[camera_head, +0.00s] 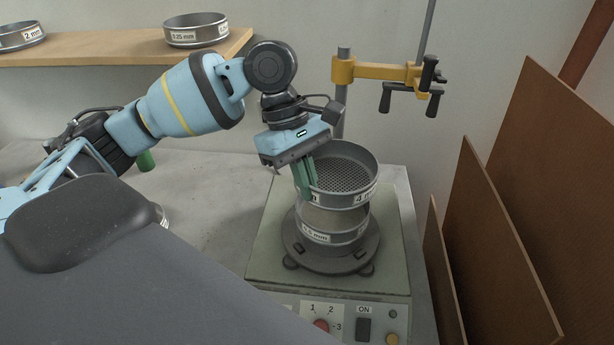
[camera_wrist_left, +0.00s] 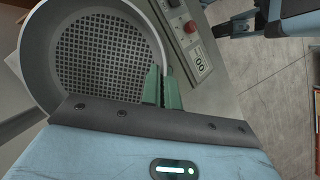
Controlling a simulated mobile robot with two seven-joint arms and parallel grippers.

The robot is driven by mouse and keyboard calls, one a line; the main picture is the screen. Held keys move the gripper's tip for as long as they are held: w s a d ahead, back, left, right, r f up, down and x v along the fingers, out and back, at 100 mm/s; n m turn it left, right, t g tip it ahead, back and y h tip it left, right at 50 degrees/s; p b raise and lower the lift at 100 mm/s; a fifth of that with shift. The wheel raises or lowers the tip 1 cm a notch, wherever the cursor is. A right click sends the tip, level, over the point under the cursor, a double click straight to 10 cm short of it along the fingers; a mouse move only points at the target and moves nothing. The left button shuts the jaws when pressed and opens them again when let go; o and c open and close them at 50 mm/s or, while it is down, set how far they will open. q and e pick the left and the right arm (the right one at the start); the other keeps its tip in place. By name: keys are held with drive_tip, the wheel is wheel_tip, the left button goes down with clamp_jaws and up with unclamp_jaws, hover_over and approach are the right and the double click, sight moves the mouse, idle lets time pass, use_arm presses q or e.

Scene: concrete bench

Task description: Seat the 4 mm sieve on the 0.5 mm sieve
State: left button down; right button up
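The 4 mm sieve (camera_head: 352,199) is a grey metal ring with a coarse perforated mesh, and its label is partly covered by my fingers. My left gripper (camera_head: 304,178) has its green fingers shut on the sieve's left wall. The 0.5 mm sieve (camera_head: 335,236) stands on the dark round base of the shaker. The 4 mm sieve is above it, set slightly to the right, with a pale strip of the lower sieve's inside showing between them. The wrist view shows the 4 mm sieve's mesh (camera_wrist_left: 110,65) and my fingers (camera_wrist_left: 161,88) at its rim.
The shaker (camera_head: 265,260) has a front panel with a red knob (camera_head: 321,326). A yellow clamp (camera_head: 375,71) on a post stands behind it. Brown boards (camera_head: 500,220) lean at the right. More sieves (camera_head: 195,30) sit on a wooden shelf (camera_head: 120,50).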

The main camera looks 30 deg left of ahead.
use_arm(q)
hover_over(307, 221)
drive_tip(key=shift+w+f, duration=0.1)
drive_tip(key=shift+f, duration=2.1)
drive_tip(key=shift+f, duration=0.65)
drive_tip(key=c, duration=1.6)
unclamp_jaws()
drive_tip(key=shift+v, duration=3.9)
drive_tip(key=shift+d+f, duration=0.1)
